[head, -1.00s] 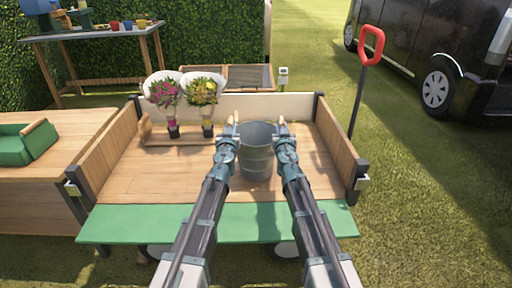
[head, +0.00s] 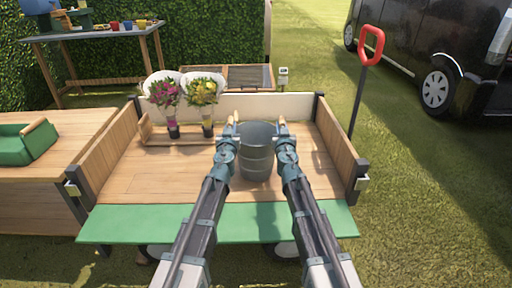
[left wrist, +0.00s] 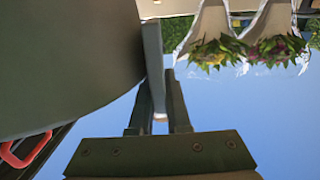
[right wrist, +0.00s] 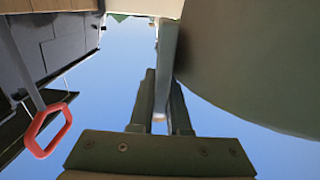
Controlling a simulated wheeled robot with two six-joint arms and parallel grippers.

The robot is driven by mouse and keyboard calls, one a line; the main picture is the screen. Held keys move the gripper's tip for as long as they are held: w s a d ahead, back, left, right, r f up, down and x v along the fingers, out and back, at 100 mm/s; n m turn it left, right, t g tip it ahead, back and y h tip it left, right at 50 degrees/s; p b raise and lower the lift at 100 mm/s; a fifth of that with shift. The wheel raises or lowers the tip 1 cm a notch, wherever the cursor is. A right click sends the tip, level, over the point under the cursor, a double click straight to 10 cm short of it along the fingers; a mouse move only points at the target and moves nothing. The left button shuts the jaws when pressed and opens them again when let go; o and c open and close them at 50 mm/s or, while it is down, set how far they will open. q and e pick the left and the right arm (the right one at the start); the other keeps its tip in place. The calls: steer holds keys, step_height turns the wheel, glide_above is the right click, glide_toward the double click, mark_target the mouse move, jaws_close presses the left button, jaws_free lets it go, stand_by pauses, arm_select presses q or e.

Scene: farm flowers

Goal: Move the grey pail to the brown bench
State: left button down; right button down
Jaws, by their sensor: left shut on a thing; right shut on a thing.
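The grey pail (head: 257,158) stands upright on the plank floor of a wooden cart (head: 150,185). My left gripper (head: 231,128) is at the pail's left side and my right gripper (head: 283,128) at its right side. In the left wrist view my left jaws (left wrist: 158,115) are shut on a thin grey part at the pail's (left wrist: 60,55) side. In the right wrist view my right jaws (right wrist: 160,115) are shut on a matching part beside the pail (right wrist: 250,65). A brown wooden bench-like surface (head: 50,185) stands left of the cart; I cannot tell if it is the bench.
Two wrapped bouquets (head: 165,95) stand in a wooden holder (head: 165,140) in the cart's back left. A green trug (head: 25,143) sits on the left surface. A wooden table (head: 95,33) with small pots is at the back left. A red-handled tool (head: 371,45) rises right of the cart.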

mark_target(230, 120)
steer(key=shift+r, duration=0.1)
